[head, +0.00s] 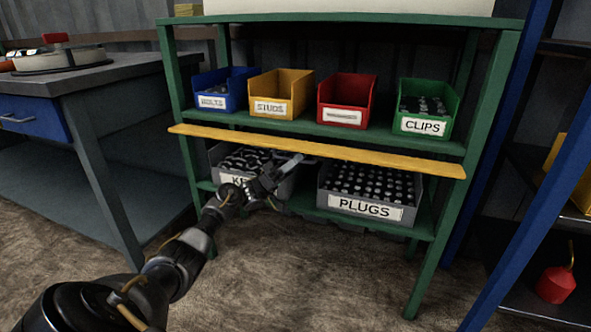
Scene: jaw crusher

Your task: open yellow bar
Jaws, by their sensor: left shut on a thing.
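The yellow bar (390,160) is a long flat strip. It runs across the front of a green shelf rack (494,110), between the upper and lower shelves, and slopes slightly down to the right. My left gripper (290,165) reaches in from the lower left. Its fingertips are at the bar's lower edge, left of the bar's middle, and it is shut on the bar as far as I can see; the exact contact is small and dark. My right gripper is not in view.
Blue, yellow, red and green bins (425,108) stand on the upper shelf. Grey bins, one labelled PLUGS (365,209), stand on the lower shelf behind my left gripper. A workbench (85,75) is at the left, a blue post (540,180) at the right. The floor in front is clear.

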